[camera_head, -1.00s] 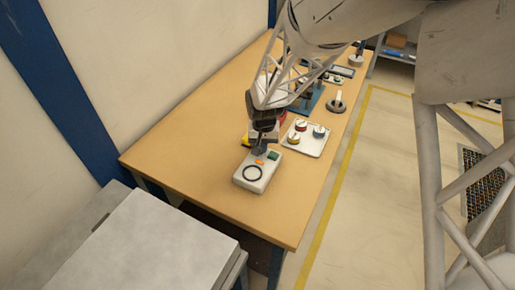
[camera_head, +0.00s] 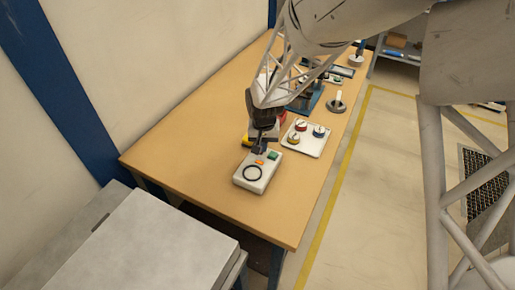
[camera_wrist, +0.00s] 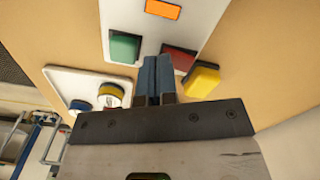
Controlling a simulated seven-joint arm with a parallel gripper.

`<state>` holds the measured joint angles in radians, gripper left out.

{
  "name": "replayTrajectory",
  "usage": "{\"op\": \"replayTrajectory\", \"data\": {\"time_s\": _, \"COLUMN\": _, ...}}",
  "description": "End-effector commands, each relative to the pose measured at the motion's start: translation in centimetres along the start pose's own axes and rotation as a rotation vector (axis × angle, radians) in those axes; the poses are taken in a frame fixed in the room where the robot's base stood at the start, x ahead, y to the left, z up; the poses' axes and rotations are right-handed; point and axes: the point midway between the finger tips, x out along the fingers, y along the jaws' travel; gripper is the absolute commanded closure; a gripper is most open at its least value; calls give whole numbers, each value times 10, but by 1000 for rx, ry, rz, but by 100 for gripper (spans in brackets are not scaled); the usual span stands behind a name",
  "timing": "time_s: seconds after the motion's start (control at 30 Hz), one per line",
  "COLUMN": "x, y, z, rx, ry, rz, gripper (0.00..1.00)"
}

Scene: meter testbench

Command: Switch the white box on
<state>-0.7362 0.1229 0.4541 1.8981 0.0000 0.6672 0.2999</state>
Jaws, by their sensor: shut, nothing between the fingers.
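The white box (camera_head: 254,185) lies on the near part of the wooden table. In the head view its top has a black ring (camera_head: 253,173), an orange rectangle (camera_head: 259,162) and a green button (camera_head: 273,155). The wrist view shows the white box (camera_wrist: 150,30), its orange rectangle (camera_wrist: 163,10), the green button (camera_wrist: 125,46) and a dark red button (camera_wrist: 181,56). My gripper (camera_wrist: 153,60) is shut and empty. Its blue fingertips appear between the green and red buttons, at the box's far end. I cannot tell whether they touch it. In the head view my gripper (camera_head: 262,150) hides the red button.
A yellow block (camera_wrist: 201,80) sits close beside the box's far end. A white plate (camera_head: 316,148) with several round coloured knobs lies beyond. Farther back are a blue stand (camera_head: 311,102) and a dark round base with a pale post (camera_head: 337,103). The table's near end (camera_head: 225,210) is clear.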

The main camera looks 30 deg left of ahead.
Motion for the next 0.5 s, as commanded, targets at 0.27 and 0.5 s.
{"op": "replayTrajectory", "data": {"time_s": 0.27, "x": -13, "y": 0, "z": 0, "rx": 0, "ry": 2, "rz": -1, "gripper": 100}}
{"op": "replayTrajectory", "data": {"time_s": 0.5, "x": -22, "y": 0, "z": 0, "rx": 0, "ry": 1, "rz": 0, "gripper": 100}}
